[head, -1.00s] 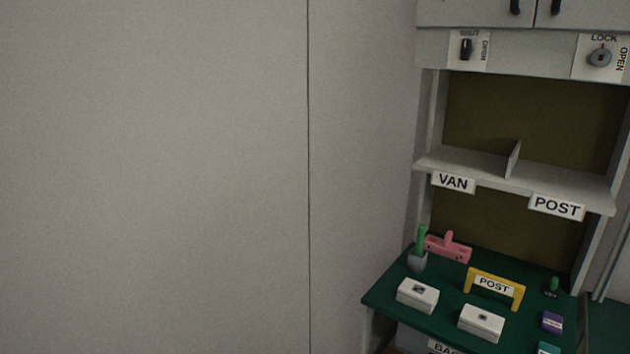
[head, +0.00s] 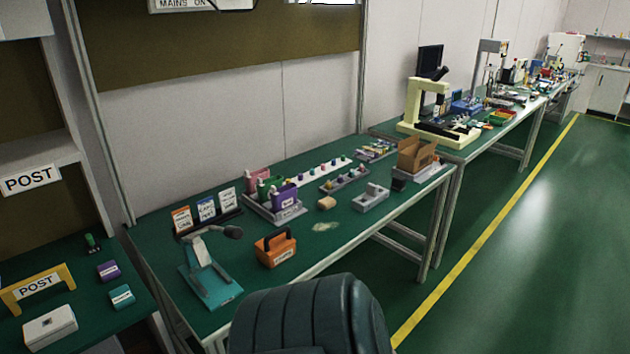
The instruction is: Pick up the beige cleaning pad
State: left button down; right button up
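A small beige block (head: 326,203), which looks like the cleaning pad, lies on the green-topped bench (head: 352,237) in the middle of the view. It sits behind a pale smear (head: 325,226) on the bench top and to the left of a grey fixture (head: 370,197). Nothing touches it that I can make out. Neither of my grippers shows in the head view.
A dark chair back (head: 305,318) stands before the bench. A purple-fronted rack (head: 275,204) is behind left, a cardboard box (head: 415,155) to the right. Open floor (head: 530,240) lies right.

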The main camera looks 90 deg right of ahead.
aim_at(327, 203)
jog(key=z, duration=2.85)
jog(key=u, duration=1.7)
jog(key=z, duration=1.55)
